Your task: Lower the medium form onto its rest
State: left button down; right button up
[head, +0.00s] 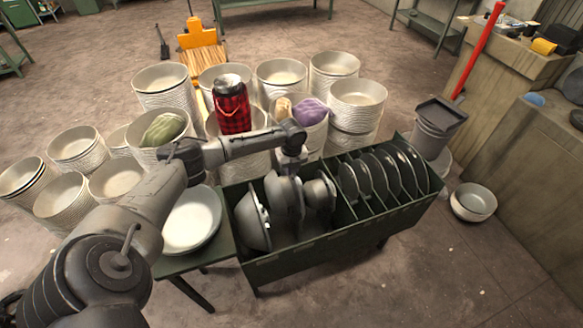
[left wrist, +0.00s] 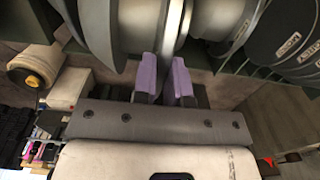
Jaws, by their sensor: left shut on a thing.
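The medium form (head: 284,200) is a grey, round, metal piece. It stands on edge in the left part of a dark green rack (head: 272,268), between a larger form (head: 252,222) and a smaller form (head: 320,193). My left gripper (head: 290,168) reaches over the rack from above. Its purple fingers (left wrist: 166,82) are shut on the thin rim of the medium form (left wrist: 172,40), one on each side. The form's lower part and its rest are hidden by the rack wall, so I cannot tell whether they touch. My right gripper is not in view.
Several dark discs (head: 380,175) stand in slots on the rack's right. A white bowl (head: 191,222) sits on a side shelf at the left. Stacked bowls (head: 160,88), a red plaid flask (head: 232,108) and a purple cloth (head: 312,110) stand behind. Floor in front is clear.

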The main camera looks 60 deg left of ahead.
pick_arm(q)
jog(key=shift+f+b, duration=0.35)
jog(key=shift+f, duration=0.4)
jog(key=shift+w+f, duration=0.1)
dwell(0.4)
jog(key=shift+w+f+b, duration=0.2)
jog(key=shift+f+b, duration=0.2)
jog(key=shift+f, duration=0.2)
jog(key=shift+f, duration=0.2)
dwell(0.7)
jog(key=shift+f, duration=0.7)
